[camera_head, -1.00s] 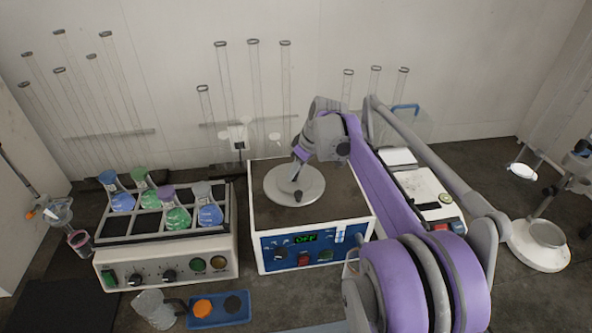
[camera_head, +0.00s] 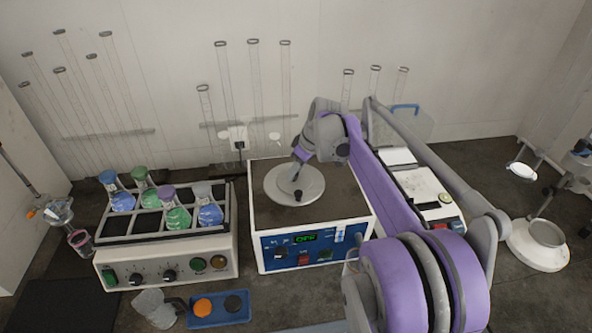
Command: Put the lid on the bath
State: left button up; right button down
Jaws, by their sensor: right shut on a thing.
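The bath (camera_head: 262,222) is a white box with a brown top and a blue front panel with a lit green display, at mid-frame. The lid (camera_head: 312,187) is a round grey disc with a dark knob, over the middle of the bath's top. It looks level; whether it fully touches the top is hard to tell. My right gripper (camera_head: 297,176) comes down from above and is shut on the lid near its knob; the wrist partly hides the fingers. My left gripper is not in view.
Left of the bath stands a white-framed shaker (camera_head: 165,259) with several coloured flasks. A glass beaker (camera_head: 153,308) and a blue tray (camera_head: 219,320) lie in front. A white balance-like device (camera_head: 424,186) stands right, partly behind my arm.

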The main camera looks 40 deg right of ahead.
jog(key=c, duration=0.6)
grip_release()
jog(key=shift+o, duration=0.2)
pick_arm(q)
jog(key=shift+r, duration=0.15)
pick_arm(e)
jog(key=shift+r, duration=0.15)
jog(key=shift+r+p, duration=1.6)
jog(key=shift+r, duration=1.3)
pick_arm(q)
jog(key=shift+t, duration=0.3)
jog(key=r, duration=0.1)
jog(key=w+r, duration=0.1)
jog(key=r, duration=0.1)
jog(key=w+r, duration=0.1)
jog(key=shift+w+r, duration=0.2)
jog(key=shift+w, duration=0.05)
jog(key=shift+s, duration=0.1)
